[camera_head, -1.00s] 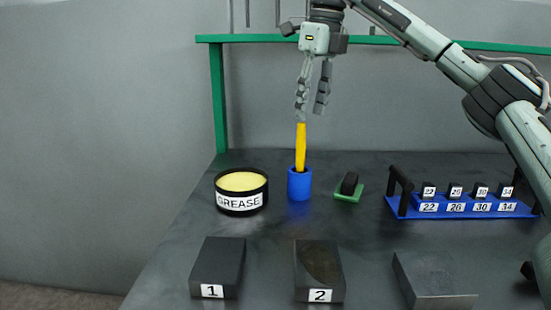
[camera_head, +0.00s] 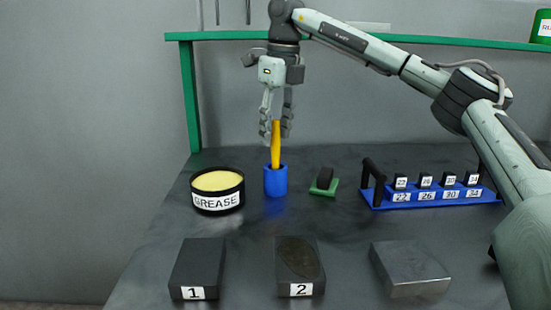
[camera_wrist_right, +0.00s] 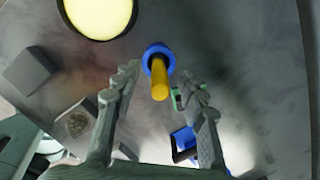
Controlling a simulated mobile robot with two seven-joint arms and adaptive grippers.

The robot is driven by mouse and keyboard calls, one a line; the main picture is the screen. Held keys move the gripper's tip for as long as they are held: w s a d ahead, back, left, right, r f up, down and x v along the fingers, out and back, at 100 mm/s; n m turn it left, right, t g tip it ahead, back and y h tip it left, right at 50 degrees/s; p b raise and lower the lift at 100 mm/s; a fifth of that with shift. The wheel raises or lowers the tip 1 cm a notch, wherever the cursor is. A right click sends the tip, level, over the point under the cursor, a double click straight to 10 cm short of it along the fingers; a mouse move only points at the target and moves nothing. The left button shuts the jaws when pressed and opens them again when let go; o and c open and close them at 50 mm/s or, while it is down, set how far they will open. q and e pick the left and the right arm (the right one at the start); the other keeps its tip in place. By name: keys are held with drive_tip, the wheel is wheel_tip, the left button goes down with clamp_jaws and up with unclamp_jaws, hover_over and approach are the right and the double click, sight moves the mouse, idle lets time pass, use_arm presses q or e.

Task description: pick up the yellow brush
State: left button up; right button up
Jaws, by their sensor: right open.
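The yellow brush (camera_head: 275,146) stands upright in a blue cup (camera_head: 276,181) on the dark table, with its handle pointing up. My right gripper (camera_head: 276,132) is above the cup, pointing down, with its fingers apart on both sides of the handle's top. In the right wrist view the brush's handle end (camera_wrist_right: 160,90) shows between the two open fingers (camera_wrist_right: 158,88), with the blue cup (camera_wrist_right: 158,54) around it below. The brush's lower end is hidden in the cup. My left gripper is in no view.
A black grease tub (camera_head: 218,203) stands left of the cup. A green block with a black top (camera_head: 325,182) and a blue rack (camera_head: 430,196) with numbered pieces are to the right. Several dark blocks (camera_head: 200,266) lie in front. A green shelf edge (camera_head: 350,38) runs behind.

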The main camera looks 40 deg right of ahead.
clamp_jaws()
